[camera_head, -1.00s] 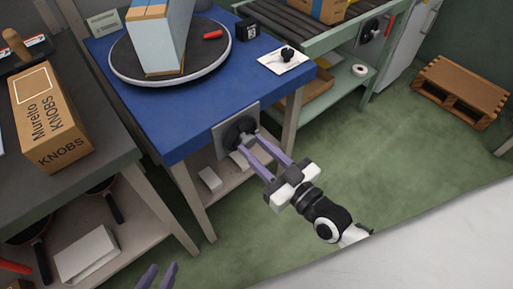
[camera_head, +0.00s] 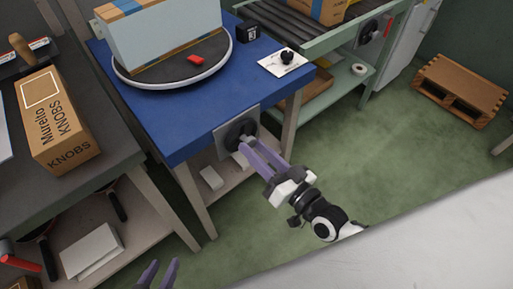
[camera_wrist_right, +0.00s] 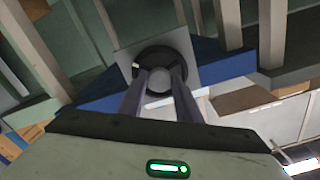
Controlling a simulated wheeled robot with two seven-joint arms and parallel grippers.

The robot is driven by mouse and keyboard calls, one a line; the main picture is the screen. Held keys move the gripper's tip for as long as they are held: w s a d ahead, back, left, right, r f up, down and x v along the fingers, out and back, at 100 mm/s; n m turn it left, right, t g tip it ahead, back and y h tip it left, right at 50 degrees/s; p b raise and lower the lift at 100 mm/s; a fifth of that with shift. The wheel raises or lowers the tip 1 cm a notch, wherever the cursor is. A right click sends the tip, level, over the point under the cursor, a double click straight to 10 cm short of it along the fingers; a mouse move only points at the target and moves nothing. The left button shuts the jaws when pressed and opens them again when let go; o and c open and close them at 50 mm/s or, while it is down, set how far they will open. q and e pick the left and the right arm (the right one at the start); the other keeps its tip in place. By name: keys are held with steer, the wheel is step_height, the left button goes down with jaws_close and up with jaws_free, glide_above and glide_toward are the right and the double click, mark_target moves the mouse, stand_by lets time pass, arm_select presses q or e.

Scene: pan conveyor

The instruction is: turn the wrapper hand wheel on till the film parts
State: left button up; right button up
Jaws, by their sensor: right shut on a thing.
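The wrapper hand wheel (camera_head: 240,132) is a dark round wheel on a grey plate (camera_head: 222,145) at the front of the blue table (camera_head: 190,130). My right gripper (camera_head: 248,144) is shut on the wheel's knob or hub; the fingers hide which part. In the right wrist view the dark wheel (camera_wrist_right: 180,62) lies straight ahead, between the fingertips. I cannot make out any film. My left gripper (camera_head: 159,273) shows only its purple fingertips at the bottom edge, apart and empty.
A red item (camera_head: 196,59) lies on the turntable. A black knob on a white plate (camera_head: 283,60) and a small black box (camera_head: 247,32) are on the blue table. A cardboard knobs box (camera_head: 55,120) stands on the left bench. Floor at right is clear up to a wooden pallet (camera_head: 460,90).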

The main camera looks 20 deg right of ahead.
stand_by(0.4)
steer(key=o, duration=1)
steer(key=v, duration=1)
steer(key=shift+s+d+p, duration=0.1)
steer(key=shift+s+p, duration=0.1)
steer(key=shift+p, duration=0.15)
